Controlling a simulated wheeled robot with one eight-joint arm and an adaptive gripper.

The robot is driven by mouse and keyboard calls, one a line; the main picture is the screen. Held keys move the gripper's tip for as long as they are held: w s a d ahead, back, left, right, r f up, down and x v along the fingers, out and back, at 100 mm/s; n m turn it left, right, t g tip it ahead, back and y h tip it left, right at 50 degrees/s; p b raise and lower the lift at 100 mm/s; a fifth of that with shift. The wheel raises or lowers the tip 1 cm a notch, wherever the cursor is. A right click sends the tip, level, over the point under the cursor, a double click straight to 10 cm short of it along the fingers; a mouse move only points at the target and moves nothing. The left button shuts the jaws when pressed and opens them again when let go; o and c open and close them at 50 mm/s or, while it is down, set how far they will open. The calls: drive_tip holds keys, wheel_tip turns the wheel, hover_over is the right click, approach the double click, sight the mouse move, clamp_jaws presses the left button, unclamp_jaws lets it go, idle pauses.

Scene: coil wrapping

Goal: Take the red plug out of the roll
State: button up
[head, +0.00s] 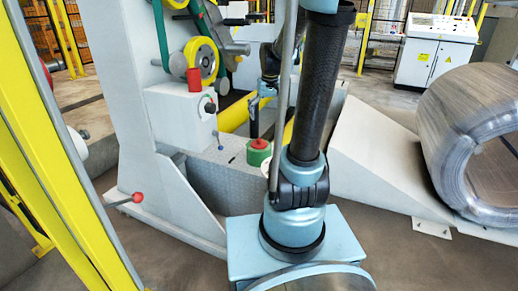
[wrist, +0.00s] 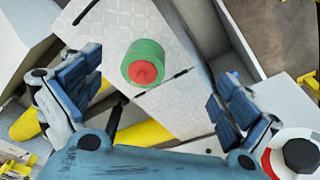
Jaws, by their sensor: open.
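A green roll (head: 257,157) stands on a grey metal plate, with a red plug (head: 260,143) set in its top. In the wrist view the green roll (wrist: 136,54) and the red plug (wrist: 143,73) lie between and beyond the fingers. My gripper (wrist: 155,84) is open and empty, one blue-padded finger on each side of the roll's picture. It does not touch the roll. In the head view my gripper (head: 254,117) hangs above and behind the roll, partly hidden by my own arm.
The plate (head: 225,172) around the roll is mostly bare. A machine column (head: 120,90) with a yellow wheel (head: 200,60) and a red cylinder (head: 194,78) rises at left. A white ramp (head: 375,150) and a large metal coil (head: 450,120) stand at right. A yellow bar (head: 235,116) lies behind.

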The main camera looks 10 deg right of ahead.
hover_over(259, 140)
drive_tip(key=s, duration=0.3)
wheel_tip(259, 140, down, 6)
drive_tip(key=shift+n, duration=0.3)
drive_tip(key=f, duration=0.4)
drive_tip(key=w+f, duration=0.1)
drive_tip(key=f, duration=0.3)
drive_tip(key=w+f, duration=0.1)
drive_tip(key=f, duration=0.3)
drive_tip(key=shift+w+d+f, duration=0.1)
drive_tip(key=shift+w+d, duration=0.05)
drive_tip(key=shift+d, duration=0.1)
drive_tip(key=shift+w+a+f, duration=0.1)
drive_tip(key=shift+w+f, duration=0.25)
drive_tip(key=shift+f, duration=0.55)
drive_tip(key=shift+w+a+f, duration=0.1)
drive_tip(key=shift+w+f, duration=0.2)
drive_tip(key=shift+f, duration=1.3)
drive_tip(key=shift+c, duration=0.6)
drive_tip(key=c, duration=1.2)
